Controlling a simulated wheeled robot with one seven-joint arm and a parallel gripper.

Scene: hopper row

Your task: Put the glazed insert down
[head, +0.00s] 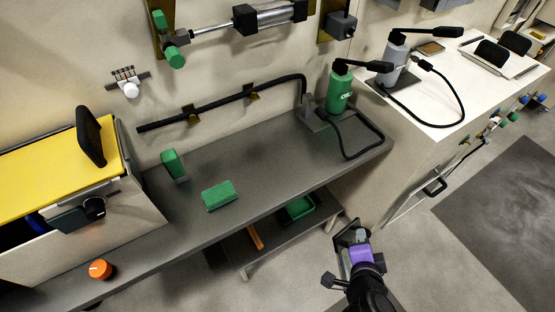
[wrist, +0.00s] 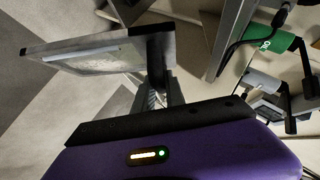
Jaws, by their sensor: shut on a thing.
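The glazed insert is a flat dark-edged panel with a pale, streaked pane (wrist: 95,58) in the wrist view. My gripper (wrist: 160,70) is shut on its right end, at a dark upright part, and holds it tilted. In the head view, my gripper (head: 353,240), with its purple band, is at the lower right, over the floor and in front of the bench. The insert shows there only as a small dark shape at the gripper's tip, largely hard to make out.
A grey bench (head: 265,165) runs along the wall, with a green block (head: 219,195), an upright green piece (head: 174,165) and a green oil bottle (head: 339,90). A lower shelf (head: 270,240) holds a green tray (head: 299,208). A white cabinet (head: 430,120) stands at right. Part of the bench top is bare.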

